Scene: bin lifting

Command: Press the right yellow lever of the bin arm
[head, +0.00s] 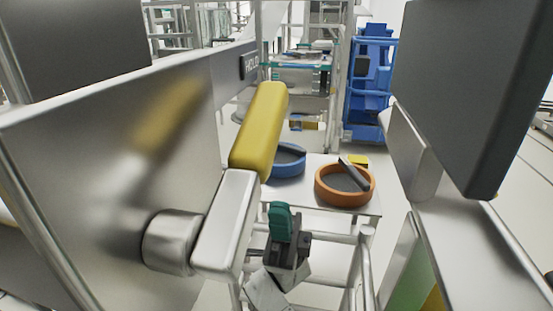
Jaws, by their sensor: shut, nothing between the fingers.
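One yellow lever (261,130) shows in the head view, left of centre. It slants up and away from a silver crank arm (226,225), which joins a round metal pivot (170,243) on a shiny metal side panel (130,150). The lever's blurred reflection shows in that panel. My gripper (280,220), with green fingertips and a dark body, is below and slightly right of the lever, close to the crank arm in the picture. Its fingers are shut and empty, pointing up. It appears apart from the lever. No second lever is in view.
A white table (325,205) behind holds an orange round tray (345,186) and a blue one (288,160). Metal rails (362,265) stand right of my gripper. A large dark panel (465,90) fills the upper right. Shelving and a blue rack (370,85) stand farther back.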

